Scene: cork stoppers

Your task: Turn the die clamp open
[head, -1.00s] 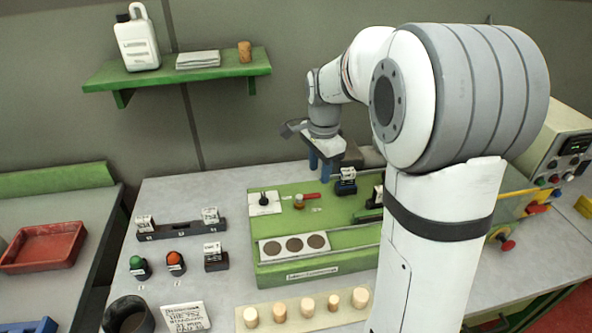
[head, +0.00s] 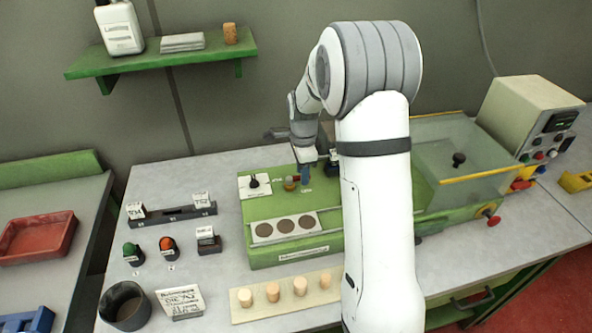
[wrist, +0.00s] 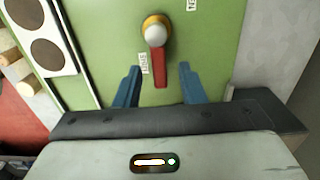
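The die clamp is a red lever (wrist: 158,68) with a pale round knob (wrist: 155,35) on a yellow base, mounted on the green machine top. Small printed labels sit beside it; one stands left of the lever in the wrist view. In the head view the clamp's knob (head: 290,184) shows just left of my gripper (head: 305,173), which hides most of the lever. In the wrist view my gripper (wrist: 158,80) is open, its two blue fingers spread to either side of the lever's free end, with gaps on both sides. Nothing is held.
A second, black knob (head: 254,181) on a white plate stands left of the clamp. A white plate with three dark discs (head: 284,227) lies in front. A clear cover (head: 460,170) stands to the right. Several corks (head: 299,285) stand on a front strip.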

